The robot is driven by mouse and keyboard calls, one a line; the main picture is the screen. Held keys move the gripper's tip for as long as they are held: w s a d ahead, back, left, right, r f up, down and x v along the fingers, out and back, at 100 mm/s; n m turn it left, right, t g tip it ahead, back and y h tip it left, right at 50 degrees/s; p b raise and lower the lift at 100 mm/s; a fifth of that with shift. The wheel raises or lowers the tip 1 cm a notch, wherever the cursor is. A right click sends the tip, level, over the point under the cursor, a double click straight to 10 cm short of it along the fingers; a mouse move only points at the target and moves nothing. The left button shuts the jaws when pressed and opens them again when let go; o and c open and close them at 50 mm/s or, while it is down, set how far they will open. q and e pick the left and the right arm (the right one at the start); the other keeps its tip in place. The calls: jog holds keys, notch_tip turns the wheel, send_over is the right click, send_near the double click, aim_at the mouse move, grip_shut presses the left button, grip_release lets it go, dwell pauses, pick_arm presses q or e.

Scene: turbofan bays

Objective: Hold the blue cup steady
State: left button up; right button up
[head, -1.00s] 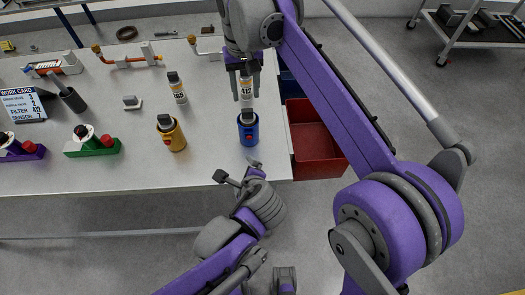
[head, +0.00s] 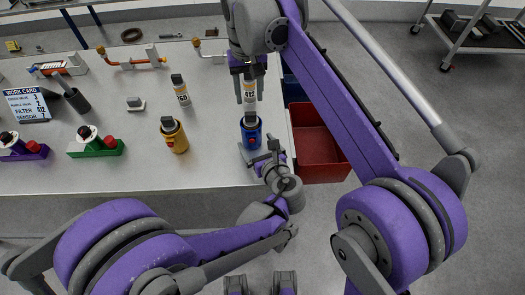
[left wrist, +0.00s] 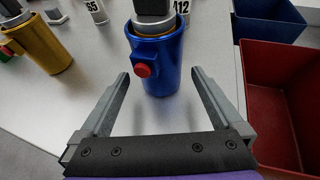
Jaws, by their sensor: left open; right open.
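The blue cup (head: 251,138) stands upright near the table's front right edge, with a red button on its side and a dark grey block in its top. It also shows in the left wrist view (left wrist: 158,65). My left gripper (head: 259,157) is open at the cup's near side. In the left wrist view its fingers (left wrist: 162,82) point at the cup, one on each side, with gaps visible. My right gripper (head: 249,92) is open, pointing down behind the cup, at a white canister labelled 412 (head: 250,96). The canister's top is hidden by that gripper.
A yellow cup (head: 174,136) and another white canister (head: 181,91) stand to the left. A red bin (head: 318,150) and a blue bin (left wrist: 268,25) sit beyond the table's right edge. Green (head: 97,147) and purple (head: 24,153) fixtures and a work card (head: 27,104) are farther left.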

aim_at(250, 113)
pick_arm(q)
jog(key=shift+x, duration=2)
jog(key=shift+c, duration=0.3)
jog(key=c, duration=1.4)
jog(key=shift+c, duration=0.5)
pick_arm(e)
jog(key=shift+o, duration=0.9)
jog(key=shift+r, duration=0.1)
jog(key=o, duration=0.5)
notch_tip(250, 113, up, 3)
jog(key=shift+r+m, duration=0.1)
jog(key=shift+m, duration=0.6)
jog(key=shift+c, duration=0.2)
notch_tip(250, 113, down, 12)
jog(key=shift+r, duration=0.1)
